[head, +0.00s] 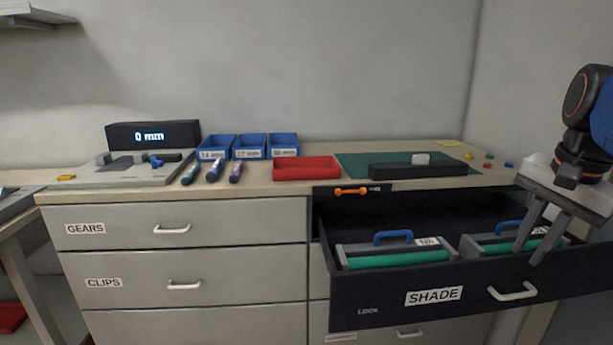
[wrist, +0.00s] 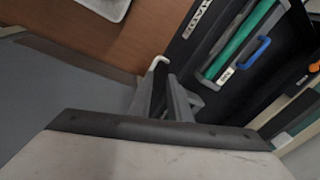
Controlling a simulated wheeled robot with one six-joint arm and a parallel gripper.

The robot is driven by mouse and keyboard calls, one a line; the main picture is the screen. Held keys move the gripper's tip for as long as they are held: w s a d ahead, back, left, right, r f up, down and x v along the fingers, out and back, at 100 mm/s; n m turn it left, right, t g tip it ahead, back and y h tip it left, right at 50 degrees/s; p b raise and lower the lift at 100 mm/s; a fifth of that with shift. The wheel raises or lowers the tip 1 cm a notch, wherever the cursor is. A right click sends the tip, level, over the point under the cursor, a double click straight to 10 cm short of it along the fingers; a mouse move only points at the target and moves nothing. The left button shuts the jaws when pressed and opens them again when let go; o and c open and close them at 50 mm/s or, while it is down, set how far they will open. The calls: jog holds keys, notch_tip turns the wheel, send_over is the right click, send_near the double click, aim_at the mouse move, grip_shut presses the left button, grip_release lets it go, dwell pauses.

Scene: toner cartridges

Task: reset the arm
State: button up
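My gripper (head: 525,255) is at the right of the head view, pointing down near the front wall of the pulled-out SHADE drawer (head: 380,312). Its two fingers are apart with nothing visible between them. In the wrist view the fingertips (wrist: 163,80) appear close to the drawer's white handle (wrist: 158,63); contact cannot be told. The handle also shows in the head view (head: 512,292), below the fingertips. Two green toner cartridges with blue handles lie in the drawer, one at left (head: 400,258) and one at right (head: 495,245), partly hidden by my gripper.
On the counter are a red tray (head: 306,169), blue bins (head: 250,147), a green mat (head: 352,162) with a black bar (head: 418,170), and a gauge display reading 0 mm (head: 152,135). The GEARS (head: 240,220) and CLIPS (head: 240,270) drawers are closed. A wall stands at right.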

jog(key=s+a+f+n+t, duration=0.1)
jog(key=a+f+n, duration=0.5)
jog(key=f, duration=0.3)
jog(key=s+a+f+n+t, duration=0.1)
jog(key=s+a+f+n, duration=0.1)
jog(key=a+f+n, duration=0.5)
notch_tip(320, 180, down, 3)
jog(key=shift+f, duration=0.2)
jog(key=shift+s+d, duration=0.1)
